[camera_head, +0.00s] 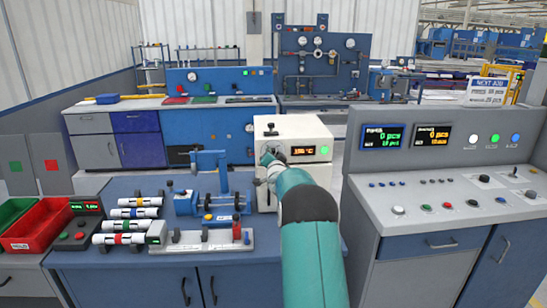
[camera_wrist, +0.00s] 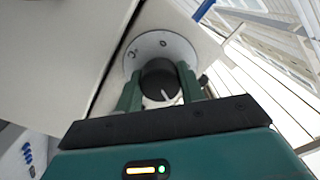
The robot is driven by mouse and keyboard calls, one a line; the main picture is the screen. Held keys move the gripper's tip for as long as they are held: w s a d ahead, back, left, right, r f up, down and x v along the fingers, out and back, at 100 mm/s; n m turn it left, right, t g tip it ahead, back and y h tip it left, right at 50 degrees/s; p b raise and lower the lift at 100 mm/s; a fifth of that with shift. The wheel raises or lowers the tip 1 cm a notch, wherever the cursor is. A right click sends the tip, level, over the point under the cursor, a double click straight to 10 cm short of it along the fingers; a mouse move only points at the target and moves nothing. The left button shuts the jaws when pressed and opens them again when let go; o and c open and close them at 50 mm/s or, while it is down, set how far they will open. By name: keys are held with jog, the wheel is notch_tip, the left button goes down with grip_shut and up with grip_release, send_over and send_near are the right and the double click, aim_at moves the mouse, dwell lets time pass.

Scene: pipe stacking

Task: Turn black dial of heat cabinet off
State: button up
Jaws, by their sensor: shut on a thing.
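The white heat cabinet (camera_head: 290,132) stands at the back of the blue bench, with a lit orange display and a green light on its front. In the wrist view, the black dial (camera_wrist: 158,77) sits on a round pale plate (camera_wrist: 163,47) with dark marks. A white pointer line shows on the dial's lower edge. My gripper (camera_wrist: 160,82) is shut on the dial, one finger on each side of it. In the head view my gripper (camera_head: 270,158) is at the cabinet's front left, and the dial is hidden or too small to make out.
A blue vise-like fixture (camera_head: 212,198) stands left of my arm. Several banded pipes (camera_head: 132,213) and a red bin (camera_head: 35,230) lie farther left. A grey control console (camera_head: 440,190) stands close on the right.

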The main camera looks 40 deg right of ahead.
jog(key=n, duration=0.4)
jog(key=shift+n, duration=0.3)
jog(key=n, duration=0.3)
jog(key=shift+d+n, duration=0.1)
jog(key=shift+n, duration=0.2)
jog(key=n, duration=1.4)
jog(key=shift+n, duration=0.3)
jog(key=n, duration=0.6)
jog(key=shift+r, duration=0.15)
jog(key=shift+n, duration=0.4)
jog(key=o, duration=1)
jog(key=shift+c, duration=0.2)
